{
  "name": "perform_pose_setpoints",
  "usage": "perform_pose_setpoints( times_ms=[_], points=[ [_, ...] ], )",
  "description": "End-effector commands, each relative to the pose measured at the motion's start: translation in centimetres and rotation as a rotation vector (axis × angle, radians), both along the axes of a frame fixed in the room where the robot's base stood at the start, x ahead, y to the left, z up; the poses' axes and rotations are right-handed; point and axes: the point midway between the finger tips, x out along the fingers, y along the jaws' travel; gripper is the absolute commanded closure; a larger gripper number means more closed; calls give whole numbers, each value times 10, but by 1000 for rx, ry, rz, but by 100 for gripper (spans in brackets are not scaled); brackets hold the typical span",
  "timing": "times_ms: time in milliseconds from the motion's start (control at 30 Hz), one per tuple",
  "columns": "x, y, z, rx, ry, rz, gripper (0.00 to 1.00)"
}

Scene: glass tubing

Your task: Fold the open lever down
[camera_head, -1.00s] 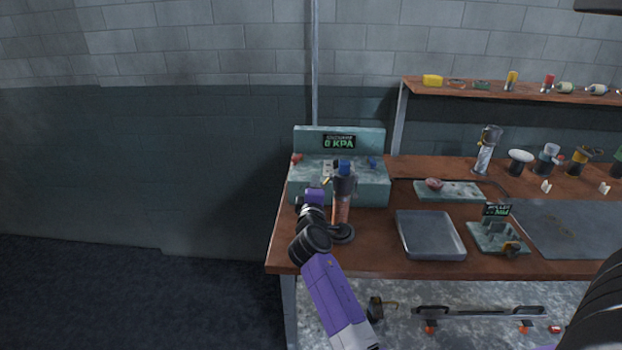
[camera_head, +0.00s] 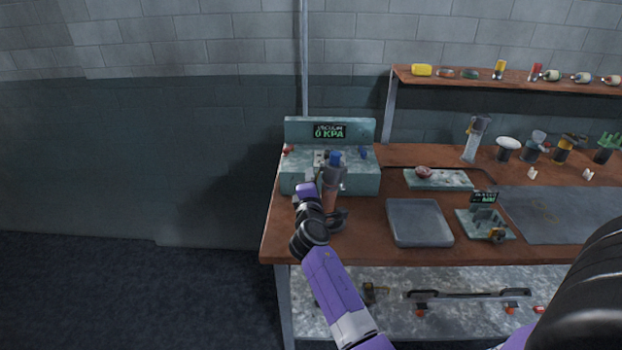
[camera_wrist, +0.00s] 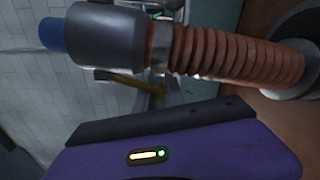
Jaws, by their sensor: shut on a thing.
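A yellow lever (camera_wrist: 124,82) shows small and blurred in the wrist view, beyond a ribbed copper-coloured column. In the head view the teal vacuum box (camera_head: 362,183) stands at the back left of the bench, and its display reads 0 KPA. The upright column (camera_head: 330,200), with a grey head and blue cap, stands in front of it. It lies sideways across the wrist view (camera_wrist: 235,55). My purple gripper (camera_head: 306,188) is just left of the column, near the box front. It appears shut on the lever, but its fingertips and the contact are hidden.
The column's dark round base (camera_head: 338,218) is close to my wrist. A grey tray (camera_head: 420,222) and a small teal stand (camera_head: 485,222) lie to the right. Several vessels line the back of the bench, under a shelf (camera_head: 500,82). Left of the bench is open floor.

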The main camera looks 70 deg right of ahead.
Motion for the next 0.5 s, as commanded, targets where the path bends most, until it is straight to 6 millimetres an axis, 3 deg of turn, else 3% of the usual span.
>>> perform_pose_setpoints(
  times_ms=[133, 167, 300, 500],
  points=[
    [0, 0, 1, -1, -2, 1, 100],
    [0, 0, 1, -1, -2, 1, 82],
    [0, 0, 1, 0, -2, 0, 55],
    [0, 0, 0, 0, -1, -1, 52]
  ],
)
